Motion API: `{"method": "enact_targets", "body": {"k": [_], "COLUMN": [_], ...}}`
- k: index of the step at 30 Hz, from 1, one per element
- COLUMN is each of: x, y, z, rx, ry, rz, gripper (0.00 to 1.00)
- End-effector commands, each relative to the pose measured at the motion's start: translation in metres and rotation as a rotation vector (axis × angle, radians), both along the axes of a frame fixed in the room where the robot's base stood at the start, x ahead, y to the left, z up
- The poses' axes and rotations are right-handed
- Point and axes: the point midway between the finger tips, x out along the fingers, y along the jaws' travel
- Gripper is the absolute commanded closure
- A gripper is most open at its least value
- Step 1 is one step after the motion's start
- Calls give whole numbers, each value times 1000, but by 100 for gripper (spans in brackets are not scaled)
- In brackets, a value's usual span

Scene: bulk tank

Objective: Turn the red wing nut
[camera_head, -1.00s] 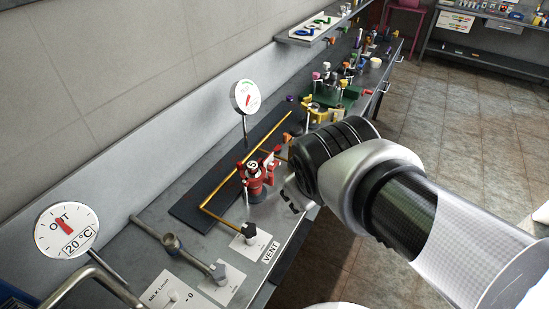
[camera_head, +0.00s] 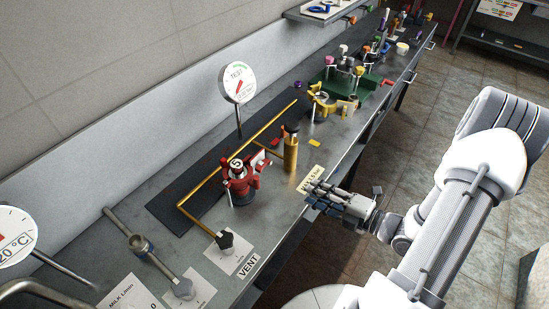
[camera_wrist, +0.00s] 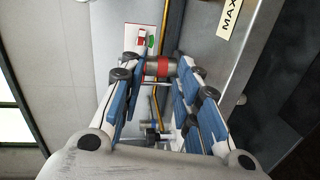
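The red winged fitting (camera_head: 241,184), which looks like the red wing nut, stands upright on the bench in the head view. It has red lugs, a dark base and a white cap marked 5. My gripper (camera_head: 325,196) is to its right, apart from it, by the bench's front edge. In the wrist view my gripper (camera_wrist: 158,80) is open, with blue-padded fingers spread. A red and grey cylindrical part (camera_wrist: 158,68) shows between the fingertips; I cannot tell whether it is the same fitting, and no grip on it shows.
A yellow pipe (camera_head: 207,190) runs around the fitting's back and left. A gauge (camera_head: 237,83) rises behind. A VENT label (camera_head: 249,266) and a MAX label (camera_head: 312,179) lie near the front edge.

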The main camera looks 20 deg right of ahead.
Motion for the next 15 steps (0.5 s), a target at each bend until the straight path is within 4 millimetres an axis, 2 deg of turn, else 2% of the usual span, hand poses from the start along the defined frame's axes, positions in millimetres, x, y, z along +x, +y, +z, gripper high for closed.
{"method": "enact_targets", "body": {"k": [3, 7, 11, 15], "x": [-16, -20, -9, 12], "y": [6, 10, 18, 34], "z": [3, 8, 8, 7], "rx": [65, 88, 87, 87], "ry": [-100, -146, -147, -146], "rz": [13, 20, 25, 29], "gripper": [70, 70, 70, 70]}}
